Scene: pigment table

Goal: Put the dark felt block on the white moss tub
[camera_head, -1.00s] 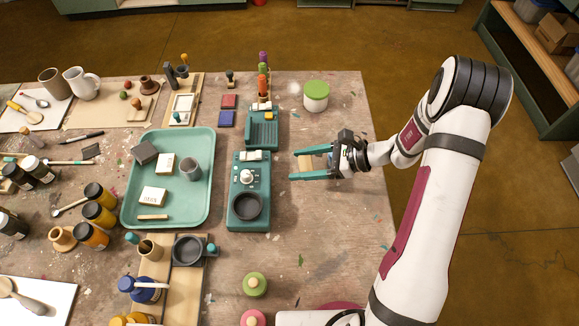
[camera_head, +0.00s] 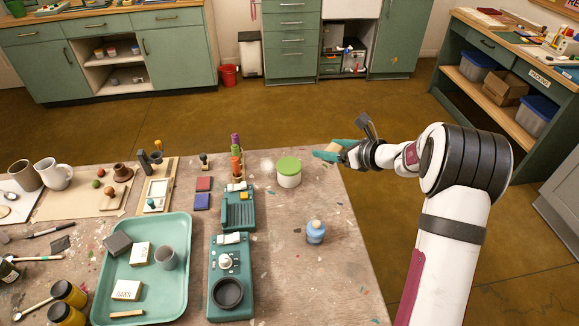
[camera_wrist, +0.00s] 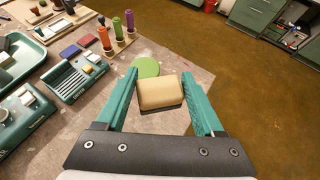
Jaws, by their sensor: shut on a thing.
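My gripper (camera_head: 325,152) is shut on a block (camera_head: 333,149) with a tan back and a thin dark layer under it, which fits the dark felt block. In the wrist view the block (camera_wrist: 160,92) sits between the teal fingertips (camera_wrist: 160,97), tan face up. The white moss tub (camera_head: 289,178), white with a moss-green lid, stands upright near the table's far right corner. My gripper is apart from it, up and to its right in the head view. In the wrist view its green lid (camera_wrist: 145,67) shows just beyond the block, which partly hides it.
A blue bottle (camera_head: 316,232) stands in front of the tub. Left of the tub are a teal device (camera_head: 238,212), red and blue pads and upright colored sticks (camera_head: 236,155). A green tray (camera_head: 177,288) holds a dark grey block (camera_head: 118,243) and pale blocks. The tub's lid is bare.

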